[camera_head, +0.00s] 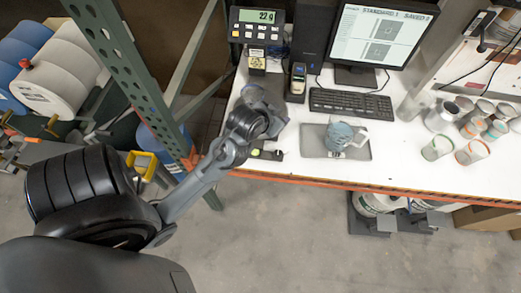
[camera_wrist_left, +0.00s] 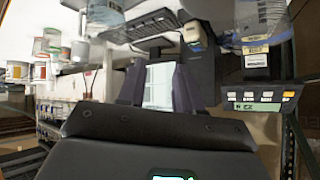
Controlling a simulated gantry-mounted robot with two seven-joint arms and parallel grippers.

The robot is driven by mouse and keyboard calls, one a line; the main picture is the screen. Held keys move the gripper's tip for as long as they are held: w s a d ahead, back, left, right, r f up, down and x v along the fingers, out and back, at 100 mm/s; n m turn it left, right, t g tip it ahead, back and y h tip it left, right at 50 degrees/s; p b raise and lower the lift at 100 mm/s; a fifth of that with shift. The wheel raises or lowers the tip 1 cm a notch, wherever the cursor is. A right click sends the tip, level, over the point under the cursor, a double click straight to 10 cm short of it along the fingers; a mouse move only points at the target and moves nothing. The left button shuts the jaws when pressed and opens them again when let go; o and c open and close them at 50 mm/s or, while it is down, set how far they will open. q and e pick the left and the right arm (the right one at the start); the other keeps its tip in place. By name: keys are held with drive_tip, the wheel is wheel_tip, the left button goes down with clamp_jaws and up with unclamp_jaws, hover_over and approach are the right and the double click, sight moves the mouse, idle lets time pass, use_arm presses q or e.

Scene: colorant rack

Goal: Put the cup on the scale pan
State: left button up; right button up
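My right gripper is in neither view.
A keyboard (camera_head: 350,103) and monitor (camera_head: 380,35) stand behind the plate. Several open cups and cans (camera_head: 470,120) stand at the right. A green rack post (camera_head: 135,75) rises left of my left arm. Bare bench lies between the plate and the cans.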

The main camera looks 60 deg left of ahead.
use_arm(q)
drive_tip(key=s+d+f+m+g+h, duration=0.2)
drive_tip(key=s+d+f, duration=0.3)
drive_tip(key=s+d, duration=0.3)
drive_tip(key=s+d+f+m+g+h, duration=0.1)
drive_tip(key=s+d+f+m+g, duration=0.1)
drive_tip(key=s+d+f, duration=0.3)
drive_tip(key=s+d+g, duration=0.1)
drive_tip(key=s+d, duration=0.2)
drive_tip(key=shift+d+f+g+h, duration=0.3)
drive_tip(key=shift+d+h, duration=0.05)
drive_tip(key=shift+h, duration=0.05)
drive_tip(key=shift+s, duration=0.1)
wheel_tip(320, 180, up, 9)
drive_tip(key=p, duration=0.9)
drive_tip(key=shift+f, duration=0.1)
wheel_tip(320, 180, down, 7)
drive_tip(key=b, duration=0.7)
drive_tip(key=shift+f, duration=0.15)
